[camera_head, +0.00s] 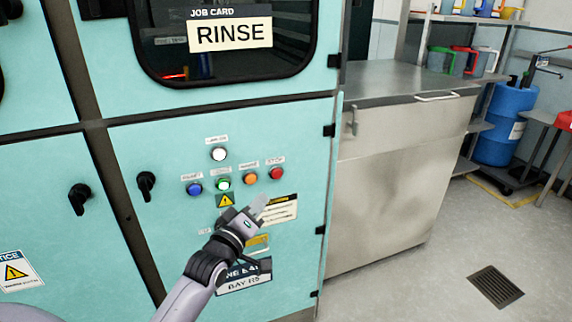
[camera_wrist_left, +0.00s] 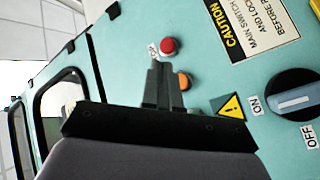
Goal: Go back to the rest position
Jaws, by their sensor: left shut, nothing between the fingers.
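My left gripper (camera_head: 262,204) is shut and empty in front of the teal machine panel (camera_head: 120,240), below the row of buttons. In the left wrist view its closed fingers (camera_wrist_left: 158,80) overlap the panel near the red button (camera_wrist_left: 168,46) and the orange button (camera_wrist_left: 183,80). I cannot tell whether they touch the panel. In the head view the row holds a blue button (camera_head: 194,188), a green button (camera_head: 223,184) that looks lit, an orange button (camera_head: 250,179) and a red button (camera_head: 277,174). My right gripper is out of view.
A white lamp (camera_head: 218,155) sits above the row. A rotary switch (camera_wrist_left: 296,100) with ON and OFF labels shows in the left wrist view. A RINSE card (camera_head: 231,36) hangs on the window. A steel cabinet (camera_head: 385,190) stands right of the machine; open floor (camera_head: 420,290) lies before it.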

